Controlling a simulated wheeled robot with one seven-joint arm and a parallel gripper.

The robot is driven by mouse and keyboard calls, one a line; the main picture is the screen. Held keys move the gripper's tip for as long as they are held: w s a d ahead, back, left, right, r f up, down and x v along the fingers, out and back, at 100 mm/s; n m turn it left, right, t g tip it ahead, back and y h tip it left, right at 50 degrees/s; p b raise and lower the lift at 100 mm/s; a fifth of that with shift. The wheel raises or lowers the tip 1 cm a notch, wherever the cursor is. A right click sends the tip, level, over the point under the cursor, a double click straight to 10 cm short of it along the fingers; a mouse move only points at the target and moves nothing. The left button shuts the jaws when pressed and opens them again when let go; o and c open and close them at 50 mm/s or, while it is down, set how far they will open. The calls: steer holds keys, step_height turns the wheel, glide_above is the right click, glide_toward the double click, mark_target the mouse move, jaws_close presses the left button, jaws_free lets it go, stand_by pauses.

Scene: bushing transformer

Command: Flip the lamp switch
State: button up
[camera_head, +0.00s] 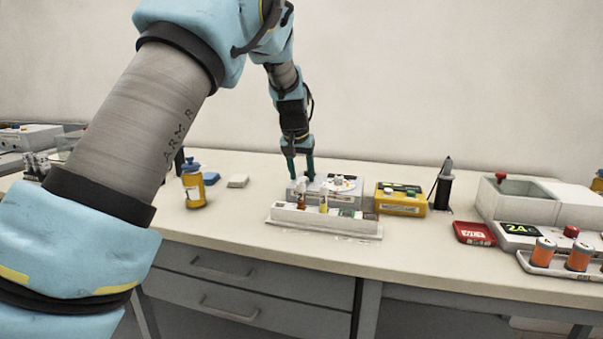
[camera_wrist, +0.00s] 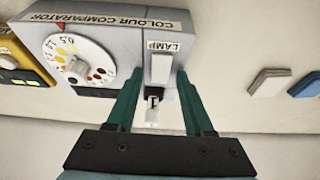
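The grey colour comparator (camera_wrist: 105,45) fills the upper left of the wrist view, with a dial of coloured dots (camera_wrist: 78,60) on its face. Its lamp switch (camera_wrist: 161,68) is a white rocker under a "LAMP" label. My gripper (camera_wrist: 158,75) is open, with one green finger on each side of the switch and a gap between them. I cannot tell whether the fingers touch the comparator. In the head view the comparator (camera_head: 343,184) stands on the bench behind a white rack, and my gripper (camera_head: 300,174) points down at its left end.
The white rack (camera_head: 322,224) with small bottles stands just in front of the comparator. A yellow device (camera_head: 401,199) is to its right, and an amber jar (camera_head: 193,186) to its left. The front bench surface (camera_head: 230,235) is clear.

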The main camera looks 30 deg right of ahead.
jaws_close()
steer(key=shift+r+p, duration=0.15)
steer(key=shift+p, duration=0.25)
steer(key=shift+w+r+p, duration=0.1)
steer(key=shift+r+p, duration=0.05)
steer(key=shift+p, duration=0.4)
steer(key=g+y+p, duration=0.1)
steer(key=p, duration=0.1)
steer(key=shift+w+d+r+p, duration=0.1)
steer(key=shift+d+p, duration=0.05)
steer(key=shift+p, duration=0.25)
steer(key=g+p, duration=0.1)
steer(key=p, duration=0.2)
steer(key=shift+w+d+y, duration=0.1)
steer(key=shift+d+y, duration=0.05)
steer(key=shift+y, duration=0.25)
steer(key=shift+f+g+y+p, duration=0.3)
steer(key=shift+p, duration=0.7)
steer(key=shift+f, duration=0.1)
